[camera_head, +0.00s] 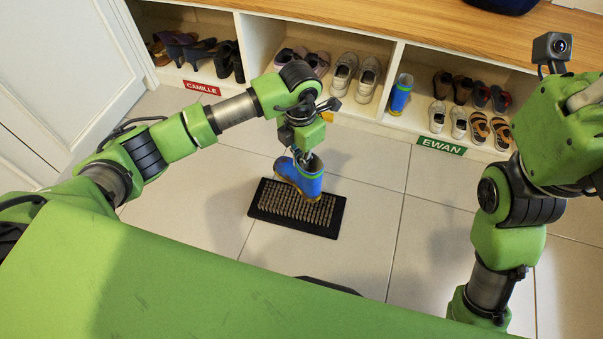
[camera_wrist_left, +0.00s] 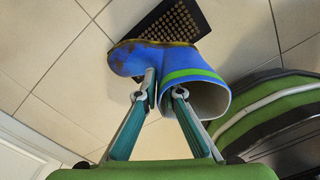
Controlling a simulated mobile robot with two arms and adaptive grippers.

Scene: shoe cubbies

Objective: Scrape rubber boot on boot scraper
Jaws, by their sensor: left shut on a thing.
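A blue rubber boot (camera_head: 302,180) with a green band hangs from my left gripper (camera_head: 311,152), over the boot scraper. In the left wrist view my left gripper (camera_wrist_left: 163,95) is shut on the shaft wall of the boot (camera_wrist_left: 187,63), one finger inside the opening and one outside. Brown dirt marks the toe and sole edge. The boot scraper (camera_head: 325,224) is a black tray of brown bristles on the floor; it also shows in the left wrist view (camera_wrist_left: 203,25). I cannot tell whether the sole touches the bristles. My right gripper is not clearly in view.
A second blue boot (camera_head: 401,94) stands in the white cubby (camera_head: 395,60) behind, among several shoes. Labels read CAMILLE (camera_head: 201,88) and EWAN (camera_head: 441,146). A white door (camera_head: 65,75) is at left. Tiled floor around the scraper is clear.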

